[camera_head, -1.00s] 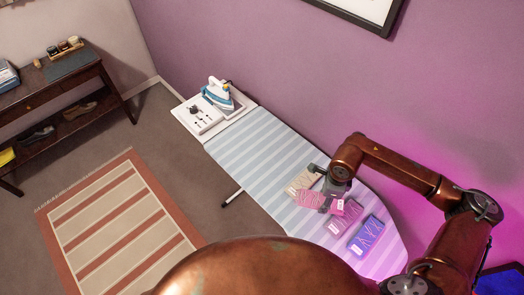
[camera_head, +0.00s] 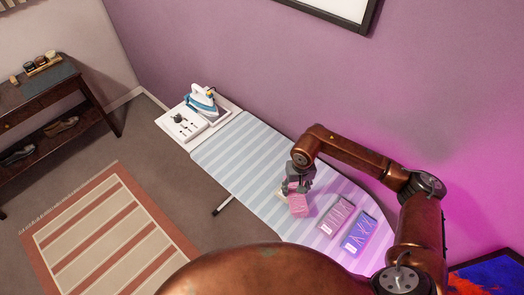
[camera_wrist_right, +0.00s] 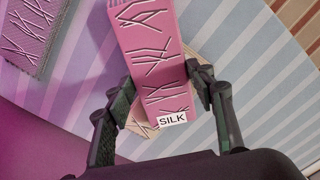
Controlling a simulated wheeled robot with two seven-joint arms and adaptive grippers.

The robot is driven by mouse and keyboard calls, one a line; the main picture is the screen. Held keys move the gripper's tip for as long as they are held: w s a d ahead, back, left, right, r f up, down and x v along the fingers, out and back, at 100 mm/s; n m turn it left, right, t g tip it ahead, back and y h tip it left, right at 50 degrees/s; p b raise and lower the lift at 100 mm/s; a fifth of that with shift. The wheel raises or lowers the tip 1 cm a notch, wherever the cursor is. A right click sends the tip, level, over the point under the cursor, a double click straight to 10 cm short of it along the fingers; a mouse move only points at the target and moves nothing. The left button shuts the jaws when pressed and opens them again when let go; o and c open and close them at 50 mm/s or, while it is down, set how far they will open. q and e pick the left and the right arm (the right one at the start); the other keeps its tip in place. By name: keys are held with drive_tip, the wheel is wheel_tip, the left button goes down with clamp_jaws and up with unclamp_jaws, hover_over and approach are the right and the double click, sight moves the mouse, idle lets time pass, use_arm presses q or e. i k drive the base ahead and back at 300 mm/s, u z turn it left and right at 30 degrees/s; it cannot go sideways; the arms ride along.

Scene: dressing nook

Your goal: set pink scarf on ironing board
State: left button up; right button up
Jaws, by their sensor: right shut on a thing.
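In the head view my right gripper (camera_head: 298,187) is over the middle of the striped ironing board (camera_head: 240,155). A beige folded piece (camera_head: 281,194) is mostly hidden under the scarf and gripper. I cannot tell whether the scarf touches it or the board. My left gripper is not in view.
A mauve folded piece (camera_head: 335,216) and a blue-purple one (camera_head: 359,234) lie to the right on the board. A blue and white iron (camera_head: 201,101) stands at the far left end. The board's left-middle is clear. The purple wall (camera_head: 230,60) runs behind it.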

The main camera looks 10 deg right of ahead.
sight(245, 159)
drive_tip(key=u, duration=2.1)
drive_tip(key=i, duration=3.5)
drive_tip(key=z, duration=3.95)
drive_tip(key=i, duration=1.7)
